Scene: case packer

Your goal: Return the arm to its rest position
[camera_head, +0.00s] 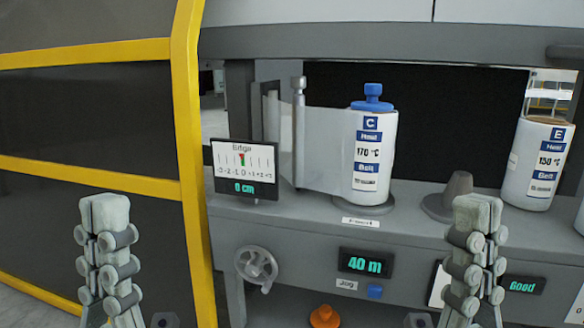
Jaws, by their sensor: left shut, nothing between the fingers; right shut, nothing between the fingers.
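My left gripper (105,215) shows at the lower left, upright with its fingers together and empty. It stands in front of the dark panels with yellow rails. My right gripper (478,215) shows at the lower right, also upright, shut and empty. It stands in front of the machine's grey front, beside the grey cone. Neither gripper appears to hold anything. The rest of both arms is mostly below the picture.
A labelled roll C (370,155) with a blue knob (372,97) stands on the machine's shelf. Roll E (537,165) is at the right. An edge gauge (244,169), a handwheel (256,266), a 40 m display (365,263) and an orange knob (324,316) are between my grippers.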

